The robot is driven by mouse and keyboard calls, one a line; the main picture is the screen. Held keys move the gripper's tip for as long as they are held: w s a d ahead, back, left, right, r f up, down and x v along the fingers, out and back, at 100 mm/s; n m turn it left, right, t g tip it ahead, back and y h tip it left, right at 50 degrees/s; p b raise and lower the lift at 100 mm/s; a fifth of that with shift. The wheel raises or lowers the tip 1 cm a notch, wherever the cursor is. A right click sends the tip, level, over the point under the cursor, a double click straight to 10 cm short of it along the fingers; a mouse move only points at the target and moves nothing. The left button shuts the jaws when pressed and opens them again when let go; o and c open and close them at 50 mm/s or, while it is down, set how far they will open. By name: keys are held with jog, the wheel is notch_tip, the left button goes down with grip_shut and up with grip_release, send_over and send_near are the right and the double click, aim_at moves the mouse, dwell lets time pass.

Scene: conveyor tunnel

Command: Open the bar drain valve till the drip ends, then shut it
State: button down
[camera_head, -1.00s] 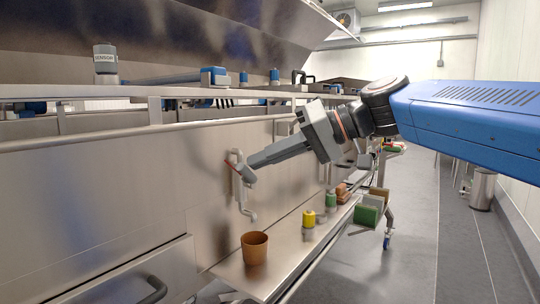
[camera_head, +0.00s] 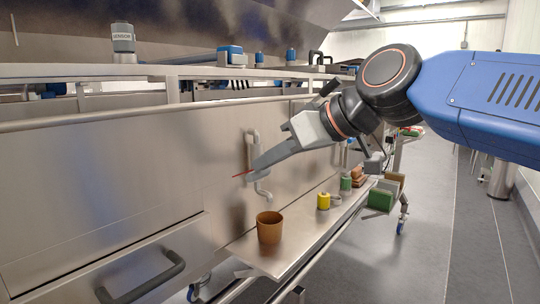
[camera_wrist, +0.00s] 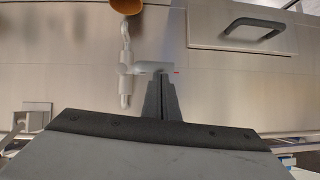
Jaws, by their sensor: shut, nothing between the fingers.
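The bar drain valve is a grey pipe (camera_head: 254,140) on the steel panel, with a thin red-tipped lever (camera_head: 241,175) that points left, roughly crosswise to the pipe. In the wrist view the fingertips (camera_wrist: 162,79) overlap the lever's middle. A brown cup (camera_head: 270,231) stands on the shelf below the spout. No drip can be made out.
A drawer handle (camera_head: 145,283) juts out at the lower left. A sensor post (camera_head: 123,42) stands above.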

jog(key=shift+s+f, duration=0.1)
jog(key=shift+f, duration=0.1)
dwell(0.5)
jog(key=v, duration=1.7)
jog(key=shift+r, duration=0.3)
